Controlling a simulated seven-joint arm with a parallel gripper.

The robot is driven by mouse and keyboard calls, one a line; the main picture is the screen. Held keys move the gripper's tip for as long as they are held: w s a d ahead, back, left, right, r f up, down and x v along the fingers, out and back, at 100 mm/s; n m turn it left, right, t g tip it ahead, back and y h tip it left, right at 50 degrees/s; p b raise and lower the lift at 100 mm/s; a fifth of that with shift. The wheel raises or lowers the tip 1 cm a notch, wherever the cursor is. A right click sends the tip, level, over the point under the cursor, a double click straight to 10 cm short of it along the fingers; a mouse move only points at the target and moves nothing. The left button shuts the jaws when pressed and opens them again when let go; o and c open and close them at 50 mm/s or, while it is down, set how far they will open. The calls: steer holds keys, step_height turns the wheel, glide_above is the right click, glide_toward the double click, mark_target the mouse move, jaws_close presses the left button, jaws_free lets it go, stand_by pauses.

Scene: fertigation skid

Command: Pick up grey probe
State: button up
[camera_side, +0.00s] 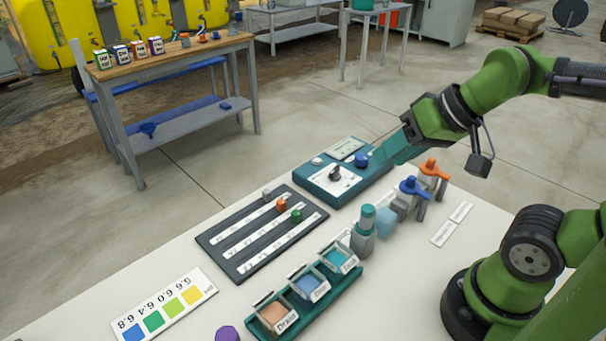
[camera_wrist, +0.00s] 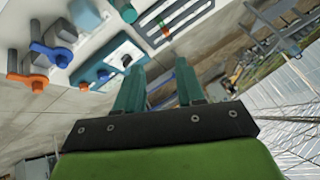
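I cannot tell for certain which thing is the grey probe. A grey upright piece with a teal top (camera_side: 363,240) stands on the white table, right of the slotted dark board; a teal-topped piece (camera_wrist: 128,12) also shows at the top of the wrist view. A small grey block (camera_side: 267,194) sits on the dark board (camera_side: 228,240), beside an orange and a green block. My gripper (camera_side: 378,157) hangs by the teal control box (camera_side: 325,185), near its blue knob (camera_side: 361,160). In the wrist view my gripper (camera_wrist: 160,66) has its teal fingers apart with nothing between them.
A blue-handled valve (camera_side: 413,187) and an orange-handled valve (camera_side: 434,168) stand right of the control box. A teal tray (camera_side: 318,307) with labelled cups sits in front. A colour chart (camera_side: 164,308) lies at the left.

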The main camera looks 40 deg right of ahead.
mark_target(368, 208)
stand_by(0.3)
steer(key=o, duration=0.4)
steer(key=shift+c, duration=0.2)
steer(key=w+f+n+g, duration=0.1)
steer(key=f+g, duration=0.1)
steer(key=f, duration=0.1)
steer(key=w+f+n+g+h, duration=0.1)
steer(key=f+g, duration=0.1)
steer(key=f, duration=0.2)
steer(key=w+f+n+g+h, duration=0.1)
steer(key=f+n+g, duration=0.1)
steer(key=f+g, duration=0.1)
steer(key=shift+w+f, duration=0.4)
steer(key=shift+f, duration=0.35)
steer(key=shift+s+a+f, duration=0.1)
steer(key=shift+f, duration=1.25)
steer(key=shift+s+f, duration=0.1)
steer(key=shift+f, duration=1.2)
